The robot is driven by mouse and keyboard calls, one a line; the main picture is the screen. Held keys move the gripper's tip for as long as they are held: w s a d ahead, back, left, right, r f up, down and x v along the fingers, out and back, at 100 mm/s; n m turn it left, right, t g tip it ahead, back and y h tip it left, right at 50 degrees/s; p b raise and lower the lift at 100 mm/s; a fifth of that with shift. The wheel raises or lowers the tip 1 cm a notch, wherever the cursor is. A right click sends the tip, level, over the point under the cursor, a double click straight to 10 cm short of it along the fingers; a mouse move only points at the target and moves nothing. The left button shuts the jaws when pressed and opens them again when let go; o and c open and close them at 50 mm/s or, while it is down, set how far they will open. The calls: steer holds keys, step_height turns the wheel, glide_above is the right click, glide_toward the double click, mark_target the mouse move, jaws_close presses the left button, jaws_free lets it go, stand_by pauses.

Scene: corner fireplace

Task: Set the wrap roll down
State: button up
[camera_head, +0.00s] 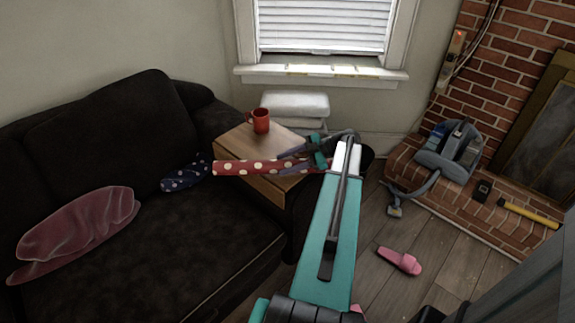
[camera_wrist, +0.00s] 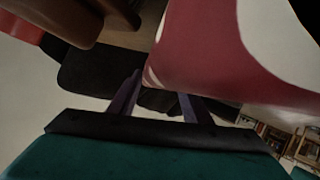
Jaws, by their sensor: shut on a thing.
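The wrap roll (camera_head: 250,168) is red with pale dots. In the head view it lies roughly level, across the near part of the small wooden table (camera_head: 232,143). I cannot tell whether it touches the tabletop. My gripper (camera_head: 304,158) is at the roll's right end and shut on it; the arm hides part of that end. In the wrist view the roll (camera_wrist: 235,50) fills the upper right, large and close, beyond the fingers of my gripper (camera_wrist: 160,100).
A red mug (camera_head: 261,121) stands on the table's far part. A dark sofa (camera_head: 190,255) with a dotted blue sock-like item (camera_head: 186,172) and pink cloth (camera_head: 80,232) is left. A vacuum (camera_head: 450,150) and hammer (camera_head: 528,213) lie on the brick hearth; a pink slipper (camera_head: 400,260) is on the floor.

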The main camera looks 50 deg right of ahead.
steer(key=shift+f, duration=0.65)
steer(key=o, duration=1.3)
steer(key=shift+c, duration=0.2)
steer(key=v, duration=1.2)
